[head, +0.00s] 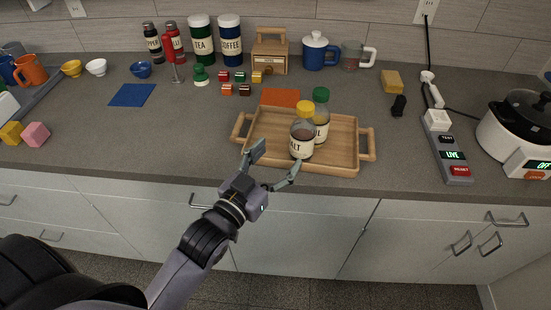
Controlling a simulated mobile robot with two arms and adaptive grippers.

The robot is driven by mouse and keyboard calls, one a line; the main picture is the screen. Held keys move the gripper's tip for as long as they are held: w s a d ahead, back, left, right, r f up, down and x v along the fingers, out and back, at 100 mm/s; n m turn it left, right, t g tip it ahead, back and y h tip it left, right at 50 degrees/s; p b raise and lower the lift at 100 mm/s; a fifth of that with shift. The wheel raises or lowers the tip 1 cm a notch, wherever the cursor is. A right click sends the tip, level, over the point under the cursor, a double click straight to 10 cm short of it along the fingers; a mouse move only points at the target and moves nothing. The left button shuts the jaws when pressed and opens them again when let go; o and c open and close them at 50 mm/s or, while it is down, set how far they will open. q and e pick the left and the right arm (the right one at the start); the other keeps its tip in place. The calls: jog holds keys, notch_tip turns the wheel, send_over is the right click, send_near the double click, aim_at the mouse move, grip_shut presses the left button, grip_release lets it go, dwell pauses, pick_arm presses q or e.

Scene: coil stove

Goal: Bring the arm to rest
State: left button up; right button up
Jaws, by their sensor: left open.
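My left gripper (274,166) is open and empty in the head view, in front of the wooden tray (343,143). Its fingers point toward the tray and the right fingertip is close to the salt jar; I cannot tell whether they touch. The salt jar (302,138) has a yellow lid and stands upright in the tray. Behind it stands a similar jar with a green lid (321,96), partly hidden. My left arm comes in from the bottom left. My right gripper is not in view.
A power strip (447,155) and a slow cooker (521,138) stand at the right. Canisters (230,42), a blue mug (319,53) and small coloured cubes (227,90) are at the back. The counter left of the tray is mostly clear around the blue mat (132,95). Cabinet handles (506,221) stick out below.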

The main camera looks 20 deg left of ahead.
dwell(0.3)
pick_arm(q)
jog(key=s+a+f+g+y, duration=0.25)
jog(key=s+f+g, duration=0.4)
jog(key=f, duration=0.55)
jog(key=s+a+f+g+y, duration=0.1)
jog(key=s+f+g, duration=0.3)
jog(key=s, duration=0.3)
jog(key=s+a+f+g, duration=0.1)
jog(key=s+f+g, duration=0.25)
jog(key=s, duration=0.35)
notch_tip(320, 180, down, 24)
jog(key=f+g, duration=0.1)
jog(key=s+a+f+g, duration=0.1)
jog(key=s+a+f, duration=0.1)
jog(key=s+f, duration=1.4)
jog(key=shift+s+a+f+g, duration=0.2)
jog(key=shift+s+a+g, duration=0.1)
jog(key=shift+s+a, duration=0.1)
